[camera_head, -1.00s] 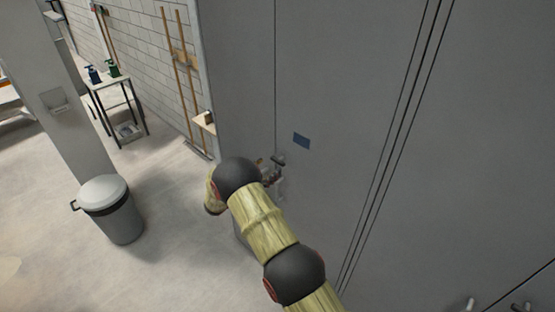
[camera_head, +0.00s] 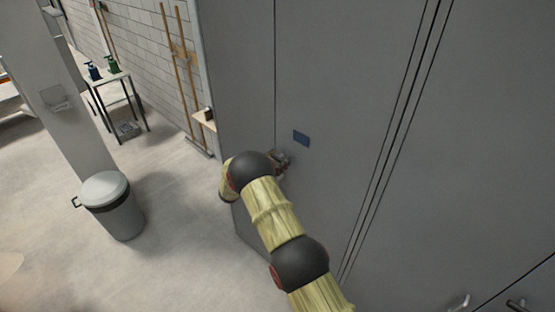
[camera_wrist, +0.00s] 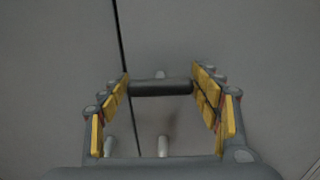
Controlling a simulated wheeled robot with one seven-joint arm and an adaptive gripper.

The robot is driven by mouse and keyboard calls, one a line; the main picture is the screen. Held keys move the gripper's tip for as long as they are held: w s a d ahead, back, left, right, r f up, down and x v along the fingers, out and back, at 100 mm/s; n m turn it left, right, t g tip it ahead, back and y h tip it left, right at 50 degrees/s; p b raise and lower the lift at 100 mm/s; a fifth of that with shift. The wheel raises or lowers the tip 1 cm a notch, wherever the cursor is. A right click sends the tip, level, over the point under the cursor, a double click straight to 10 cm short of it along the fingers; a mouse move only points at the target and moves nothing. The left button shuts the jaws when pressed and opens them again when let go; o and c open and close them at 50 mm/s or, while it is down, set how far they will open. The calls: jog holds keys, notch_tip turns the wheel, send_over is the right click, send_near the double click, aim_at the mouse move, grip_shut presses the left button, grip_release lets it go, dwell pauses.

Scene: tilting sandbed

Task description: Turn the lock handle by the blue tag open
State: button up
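The blue tag (camera_head: 301,138) is a small rectangle on the grey cabinet front (camera_head: 340,80) in the head view. My gripper (camera_head: 283,160) is at the cabinet just left of and below the tag, partly hidden by my arm. In the wrist view my gripper (camera_wrist: 160,88) has its yellow-padded fingers wide apart. A dark horizontal bar, the lock handle (camera_wrist: 160,88), lies between the fingertips and spans nearly the whole gap. Whether its ends touch the pads I cannot tell. A short light post (camera_wrist: 160,74) shows just behind it.
A door seam (camera_wrist: 122,50) runs beside the handle. Two light posts show lower in the wrist view (camera_wrist: 162,147). A grey bin (camera_head: 112,205) stands on the open floor at left. A small table (camera_head: 115,95) with pump bottles stands farther back. More handles (camera_head: 458,302) show at bottom right.

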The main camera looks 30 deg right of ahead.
jog(key=c, duration=0.8)
